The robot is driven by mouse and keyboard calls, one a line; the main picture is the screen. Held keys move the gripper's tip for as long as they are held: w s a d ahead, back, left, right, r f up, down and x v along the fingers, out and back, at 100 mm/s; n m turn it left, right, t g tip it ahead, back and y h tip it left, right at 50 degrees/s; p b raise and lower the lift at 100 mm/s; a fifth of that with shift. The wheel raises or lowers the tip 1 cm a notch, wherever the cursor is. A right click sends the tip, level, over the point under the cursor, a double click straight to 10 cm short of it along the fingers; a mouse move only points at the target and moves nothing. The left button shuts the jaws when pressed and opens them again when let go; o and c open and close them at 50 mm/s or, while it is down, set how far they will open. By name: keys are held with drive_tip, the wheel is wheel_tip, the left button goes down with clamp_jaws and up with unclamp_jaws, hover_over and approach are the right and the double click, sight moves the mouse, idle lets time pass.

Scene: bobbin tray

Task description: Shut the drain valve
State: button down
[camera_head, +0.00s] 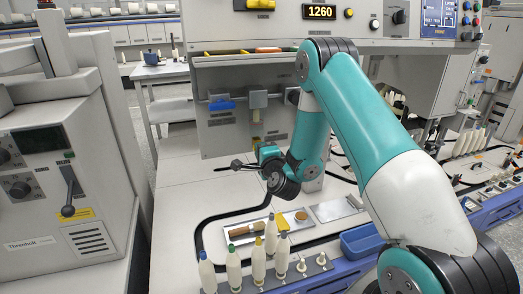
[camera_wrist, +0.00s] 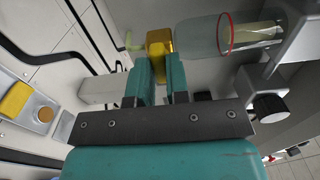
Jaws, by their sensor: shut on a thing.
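The drain valve shows as a yellow handle (camera_wrist: 158,40) at the end of a clear bowl (camera_wrist: 203,38) with a red ring, in the wrist view. My gripper (camera_wrist: 160,65) has its teal fingers closed on this yellow handle. In the head view my gripper (camera_head: 264,151) is at the front of the machine, just under the grey unit (camera_head: 258,100) that carries the bowl. The handle is small there and partly hidden by my gripper. I cannot tell from these views how far the valve is turned.
A blue lever (camera_head: 221,105) sits on the pipe left of the grey unit. A black knob (camera_wrist: 270,107) is close on the right in the wrist view. Several bobbins (camera_head: 258,262) stand upright at the front. A wooden-handled brush (camera_head: 247,229) lies on the worktop.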

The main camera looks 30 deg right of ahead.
idle(0.4)
drive_tip(key=c, duration=1.1)
unclamp_jaws()
drive_tip(key=shift+s, duration=0.1)
